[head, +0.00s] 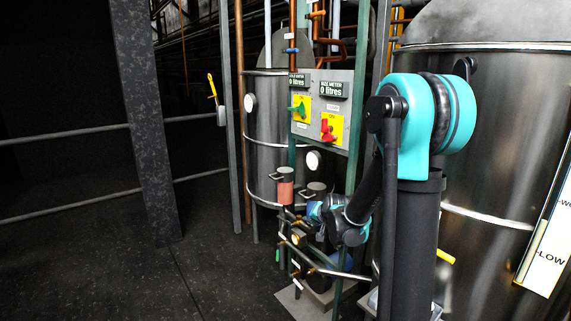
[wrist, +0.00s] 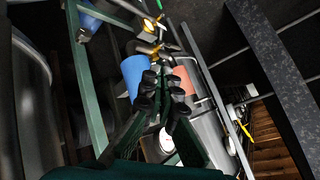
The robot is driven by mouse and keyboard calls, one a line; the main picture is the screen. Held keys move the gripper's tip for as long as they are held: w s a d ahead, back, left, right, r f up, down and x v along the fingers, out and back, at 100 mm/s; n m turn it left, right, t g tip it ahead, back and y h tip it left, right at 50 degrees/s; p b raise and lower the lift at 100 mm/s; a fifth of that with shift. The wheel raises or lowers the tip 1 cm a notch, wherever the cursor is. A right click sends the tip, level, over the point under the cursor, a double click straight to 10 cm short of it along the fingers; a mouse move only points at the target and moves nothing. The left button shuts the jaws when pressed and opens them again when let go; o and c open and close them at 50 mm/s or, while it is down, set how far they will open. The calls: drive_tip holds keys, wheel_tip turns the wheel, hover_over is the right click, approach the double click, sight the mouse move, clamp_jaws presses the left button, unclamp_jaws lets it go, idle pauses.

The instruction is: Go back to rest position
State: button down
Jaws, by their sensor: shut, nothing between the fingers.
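My gripper (wrist: 164,90) shows in the wrist view as dark green fingers with black pads, drawn together with nothing held between them. In the head view, my black and teal arm bends down from the right, and its wrist end is low in front of the pipework. The fingers are too small and cluttered to make out there. In the wrist view, a blue cylinder (wrist: 133,72) appears left of the fingers and a salmon-red one (wrist: 186,79) to the right. I cannot tell whether the fingers touch anything.
Steel tanks (head: 268,139) are behind and at right (head: 490,150). A dark post (head: 146,120) and railings stand left. Dark floor (head: 100,270) is open at lower left.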

drive_tip(key=s+d+f+n+g+h, duration=0.1)
drive_tip(key=s+d, duration=0.2)
drive_tip(key=s, duration=0.8)
drive_tip(key=s+d+f+n+g, duration=0.2)
drive_tip(key=s+d, duration=0.1)
drive_tip(key=s, duration=0.7)
drive_tip(key=s+d+f+n+g+h, duration=0.1)
drive_tip(key=s+d+f+g, duration=0.1)
drive_tip(key=s, duration=0.9)
drive_tip(key=shift+s+d+f+n+h, duration=0.15)
drive_tip(key=shift+s+d+n+h, duration=0.15)
drive_tip(key=shift+d, duration=0.1)
